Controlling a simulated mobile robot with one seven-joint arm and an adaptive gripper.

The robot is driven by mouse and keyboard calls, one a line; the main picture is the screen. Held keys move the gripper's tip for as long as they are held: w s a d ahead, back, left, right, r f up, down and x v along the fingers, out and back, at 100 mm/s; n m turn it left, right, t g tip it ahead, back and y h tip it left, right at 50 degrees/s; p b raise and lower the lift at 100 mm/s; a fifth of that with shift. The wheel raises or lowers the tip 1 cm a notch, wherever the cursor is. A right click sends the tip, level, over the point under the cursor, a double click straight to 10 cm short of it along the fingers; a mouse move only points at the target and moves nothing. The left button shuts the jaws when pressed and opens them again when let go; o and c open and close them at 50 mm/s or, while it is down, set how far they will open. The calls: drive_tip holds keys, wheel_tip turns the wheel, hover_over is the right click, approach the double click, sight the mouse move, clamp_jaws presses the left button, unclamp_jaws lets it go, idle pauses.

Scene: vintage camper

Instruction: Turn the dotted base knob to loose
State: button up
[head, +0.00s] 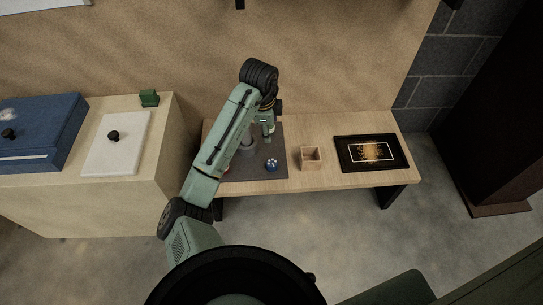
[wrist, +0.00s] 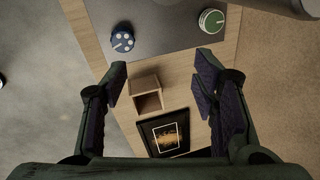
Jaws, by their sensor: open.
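The dotted base knob (head: 271,164) is a small dark blue knob with white dots. It sits on a dark grey mat (head: 240,174) near the bench's front edge. In the wrist view the same knob (wrist: 123,41) is at the upper left, beyond the left finger. A green knob (wrist: 211,21) with a pale rim is at the upper right. My gripper (wrist: 162,78) is open and empty, its fingers wide apart and clear of both knobs. In the head view my gripper (head: 268,131) hangs over the mat, behind the blue knob. The knob's exact setting is too small to read.
An open wooden box (head: 311,157) stands right of the mat, and a black framed picture (head: 370,153) lies farther right. A grey upright part (head: 247,144) is partly hidden by my arm. A cabinet at left holds a white board (head: 116,144) and blue case (head: 38,132).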

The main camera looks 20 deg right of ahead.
drive_tip(key=m+g+y, duration=0.2)
approach(272, 163)
drive_tip(key=shift+h, duration=0.3)
wheel_tip(272, 163, down, 10)
drive_tip(key=shift+w+a+r+b, duration=0.1)
drive_tip(key=shift+a+r+b, duration=0.1)
drive_tip(key=shift+b, duration=0.4)
drive_tip(key=c, duration=1.2)
drive_tip(key=shift+o, duration=0.2)
drive_tip(key=shift+r+n+p, duration=0.1)
drive_tip(key=shift+n+p, duration=0.2)
drive_tip(key=shift+n, duration=0.1)
